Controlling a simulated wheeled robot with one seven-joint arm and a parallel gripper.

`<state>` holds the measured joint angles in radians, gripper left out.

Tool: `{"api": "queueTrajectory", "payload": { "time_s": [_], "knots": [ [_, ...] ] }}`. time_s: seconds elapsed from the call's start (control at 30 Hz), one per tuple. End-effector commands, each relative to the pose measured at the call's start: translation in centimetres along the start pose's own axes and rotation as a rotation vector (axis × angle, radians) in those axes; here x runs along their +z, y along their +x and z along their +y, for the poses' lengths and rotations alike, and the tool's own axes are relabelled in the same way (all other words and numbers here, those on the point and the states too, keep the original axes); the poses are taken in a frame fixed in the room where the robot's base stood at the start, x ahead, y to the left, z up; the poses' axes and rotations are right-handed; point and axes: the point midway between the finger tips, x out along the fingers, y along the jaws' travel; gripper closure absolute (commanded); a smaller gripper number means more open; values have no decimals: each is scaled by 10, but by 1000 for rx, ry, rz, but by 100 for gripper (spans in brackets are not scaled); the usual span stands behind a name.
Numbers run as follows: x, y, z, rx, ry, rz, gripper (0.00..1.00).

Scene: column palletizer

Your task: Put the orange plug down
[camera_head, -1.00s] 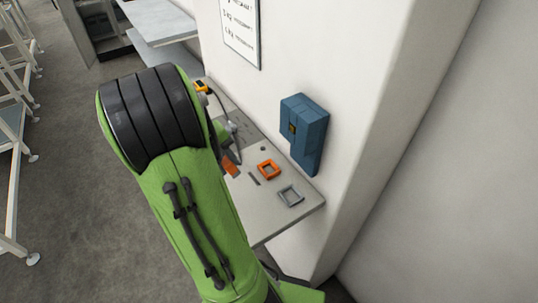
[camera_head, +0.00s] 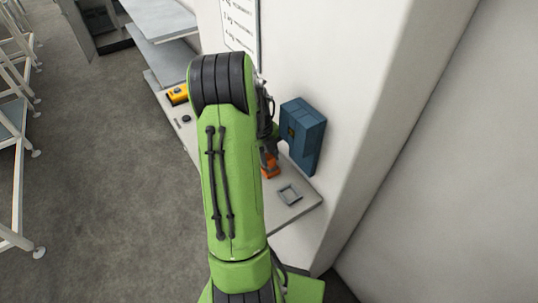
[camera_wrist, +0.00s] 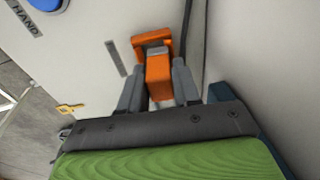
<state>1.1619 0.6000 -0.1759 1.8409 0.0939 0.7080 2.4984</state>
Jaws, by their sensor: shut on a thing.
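In the wrist view, my gripper (camera_wrist: 159,88) is shut on the orange plug (camera_wrist: 158,72), with one grey finger on each side of it. An orange square frame (camera_wrist: 140,42) on the table shows just beyond the plug's grey end. The plug's end overlaps the frame in this view; I cannot tell whether it is in the frame or above it. In the head view, the orange plug and frame show as one orange patch (camera_head: 270,166), partly hidden by my arm. My gripper is mostly hidden there.
A blue box (camera_head: 303,134) is on the wall close behind. A yellow object (camera_head: 177,95) lies at the table's far left.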

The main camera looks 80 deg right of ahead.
Motion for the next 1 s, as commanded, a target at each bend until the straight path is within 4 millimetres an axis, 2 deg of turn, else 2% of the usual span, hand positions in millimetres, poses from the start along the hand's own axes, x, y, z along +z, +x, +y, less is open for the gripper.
{"api": "queueTrajectory", "payload": {
  "time_s": [0.1,0.23,0.47,0.5,0.63,0.9,1.0],
  "knots": [
    [-1,-3,-7,92,-5,0,100],
    [1,13,-2,84,-10,2,100],
    [2,15,-2,81,-9,0,100],
    [2,15,-2,81,-8,0,64],
    [2,15,-2,81,-9,0,44],
    [2,15,-2,81,-9,-1,42],
    [2,7,-2,80,-9,-2,42]
  ]
}}
